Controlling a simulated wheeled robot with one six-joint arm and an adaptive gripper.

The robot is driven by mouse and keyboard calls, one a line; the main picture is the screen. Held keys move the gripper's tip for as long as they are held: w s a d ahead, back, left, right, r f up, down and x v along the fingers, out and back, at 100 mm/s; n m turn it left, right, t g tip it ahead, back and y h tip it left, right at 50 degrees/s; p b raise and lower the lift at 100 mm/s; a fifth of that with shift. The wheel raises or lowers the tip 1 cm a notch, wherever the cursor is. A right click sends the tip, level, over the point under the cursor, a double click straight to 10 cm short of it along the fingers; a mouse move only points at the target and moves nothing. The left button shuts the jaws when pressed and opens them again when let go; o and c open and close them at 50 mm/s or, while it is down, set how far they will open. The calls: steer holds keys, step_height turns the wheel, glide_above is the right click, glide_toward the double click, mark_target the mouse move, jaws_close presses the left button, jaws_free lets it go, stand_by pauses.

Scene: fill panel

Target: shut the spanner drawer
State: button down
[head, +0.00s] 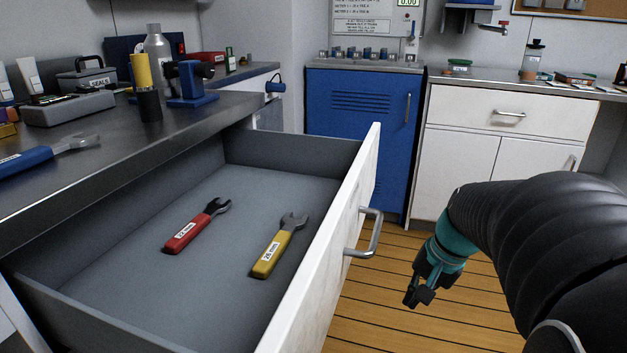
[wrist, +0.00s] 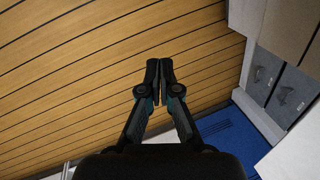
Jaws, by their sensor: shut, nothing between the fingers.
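The spanner drawer (head: 330,250) stands pulled open from under the steel bench on the left in the head view. A red spanner (head: 197,226) and a yellow spanner (head: 279,246) lie apart on its grey floor. Its white front carries a metal bar handle (head: 372,233) on the outer face. My gripper (head: 417,297) is to the right of the handle, apart from it, over the wooden floor. In the wrist view my gripper (wrist: 159,70) has its fingertips together with nothing between them. The wrist view shows mostly floor, and the handle cannot be made out there.
A blue spanner (head: 42,155) lies on the steel bench (head: 110,148) near its edge. A blue cabinet (head: 357,130) stands behind the drawer. A white cabinet (head: 508,120) stands at the back right. The wooden floor (head: 385,310) by the drawer front is clear.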

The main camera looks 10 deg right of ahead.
mark_target(371, 176)
steer(key=w+d+f+m+t+y+b, duration=0.1)
steer(key=w+d+f+m+y+b, duration=0.1)
steer(key=w+d+f+m+y, duration=0.25)
steer(key=w+d+r+m+t+y+b, duration=0.2)
steer(key=w+d+r+m+t+y, duration=0.3)
steer(key=w+d+r+m, duration=0.45)
step_height(371, 176, up, 10)
steer(key=a+m+y, duration=0.1)
steer(key=a+y, duration=0.1)
steer(key=y, duration=0.2)
steer(key=shift+t, duration=0.4)
steer(key=x, duration=0.4)
steer(key=b+x, duration=0.1)
steer(key=x, duration=0.3)
steer(key=b+x, duration=0.1)
steer(key=x, duration=0.3)
steer(key=shift+a+f, duration=0.1)
steer(key=shift+f, duration=0.15)
steer(key=shift+w+a, duration=0.2)
steer(key=shift+a, duration=0.15)
steer(key=shift+r, duration=0.1)
